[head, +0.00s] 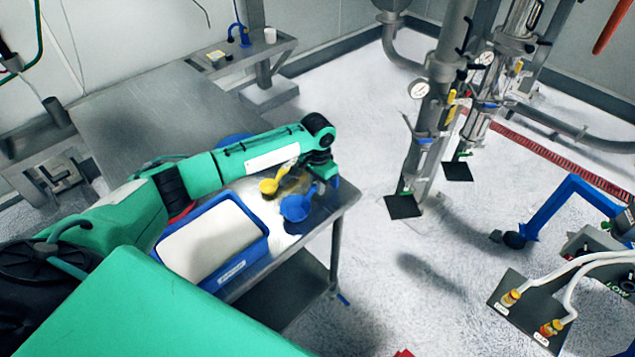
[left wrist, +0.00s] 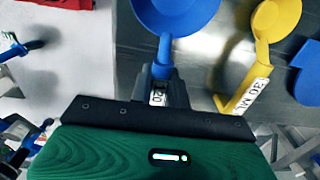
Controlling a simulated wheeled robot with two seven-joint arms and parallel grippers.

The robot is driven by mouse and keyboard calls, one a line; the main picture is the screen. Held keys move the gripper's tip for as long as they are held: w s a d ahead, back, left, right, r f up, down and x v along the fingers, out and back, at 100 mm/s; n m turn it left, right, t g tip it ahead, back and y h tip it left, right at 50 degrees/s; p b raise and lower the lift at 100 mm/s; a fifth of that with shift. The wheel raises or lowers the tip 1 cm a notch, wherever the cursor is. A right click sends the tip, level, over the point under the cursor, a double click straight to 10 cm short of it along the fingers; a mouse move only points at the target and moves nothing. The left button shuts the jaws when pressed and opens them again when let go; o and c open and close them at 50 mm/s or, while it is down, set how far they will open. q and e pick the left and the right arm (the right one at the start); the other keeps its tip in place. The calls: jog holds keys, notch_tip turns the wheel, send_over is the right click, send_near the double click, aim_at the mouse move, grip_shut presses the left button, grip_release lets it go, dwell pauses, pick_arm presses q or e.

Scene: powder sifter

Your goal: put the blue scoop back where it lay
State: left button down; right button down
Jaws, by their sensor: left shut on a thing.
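The blue scoop (head: 296,208) is near the right end of the steel table, with its round bowl toward the blue tub. My left gripper (head: 322,178) is at the table's far right corner, shut on the scoop's handle. In the left wrist view the blue scoop (left wrist: 174,14) extends up from the jaws (left wrist: 163,88), which hold the handle near a label reading 20. I cannot tell whether the scoop touches the table. A yellow scoop (head: 269,187) lies beside it; it also shows in the left wrist view (left wrist: 276,18), apart from my gripper. My right gripper is not in view.
A blue tub (head: 262,252) of white powder stands left of the scoops on the steel table (head: 345,200). Part of another blue object (left wrist: 308,80) shows at right in the wrist view. Steel piping (head: 428,130) stands on the floor beyond.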

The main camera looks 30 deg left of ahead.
pick_arm(q)
jog(key=shift+f, duration=0.1)
jog(key=c, duration=1.3)
grip_release()
jog(key=shift+o, duration=0.2)
